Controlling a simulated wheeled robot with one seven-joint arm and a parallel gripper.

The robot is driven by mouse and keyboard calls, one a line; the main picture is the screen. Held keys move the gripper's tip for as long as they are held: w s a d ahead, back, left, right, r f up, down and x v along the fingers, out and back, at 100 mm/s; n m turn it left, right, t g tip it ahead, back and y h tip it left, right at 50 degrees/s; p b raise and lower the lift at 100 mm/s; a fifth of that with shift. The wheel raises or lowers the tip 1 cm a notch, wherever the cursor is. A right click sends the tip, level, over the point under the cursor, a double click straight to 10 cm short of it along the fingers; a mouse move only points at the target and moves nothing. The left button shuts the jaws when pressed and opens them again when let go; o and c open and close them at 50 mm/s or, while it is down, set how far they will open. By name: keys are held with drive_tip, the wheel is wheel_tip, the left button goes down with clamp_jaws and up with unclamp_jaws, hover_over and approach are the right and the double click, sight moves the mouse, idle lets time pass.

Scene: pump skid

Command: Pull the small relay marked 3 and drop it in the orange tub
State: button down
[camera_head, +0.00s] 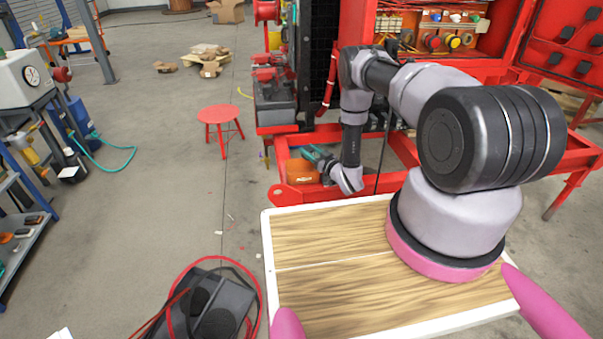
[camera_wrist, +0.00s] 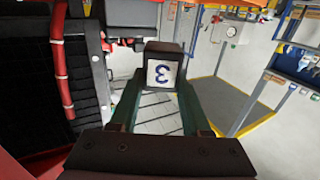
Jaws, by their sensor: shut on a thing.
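The small dark relay with a white face marked 3 (camera_wrist: 163,74) sits between the green fingers of my gripper (camera_wrist: 161,92) in the wrist view. My gripper is shut on it, and the 3 looks turned from upright. In the head view my gripper (camera_head: 313,153) is low beside the red skid frame, with its fingers pointing left. The orange tub (camera_head: 301,172) stands on the skid base, just below and left of the fingers. The relay is too small to make out in the head view, and the tub's inside is hidden.
The red cabinet (camera_head: 445,60) stands open at the back right, its door (camera_head: 566,45) swung out. A black grille and a red hose (camera_wrist: 61,60) are close on the left in the wrist view. A red stool (camera_head: 219,115) stands on the floor left of the skid.

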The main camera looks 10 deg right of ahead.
drive_tip(key=shift+f, duration=0.3)
drive_tip(key=shift+c, duration=1.4)
unclamp_jaws()
drive_tip(key=shift+s+d, duration=0.1)
drive_tip(key=v, duration=1)
drive_tip(key=shift+s, duration=0.25)
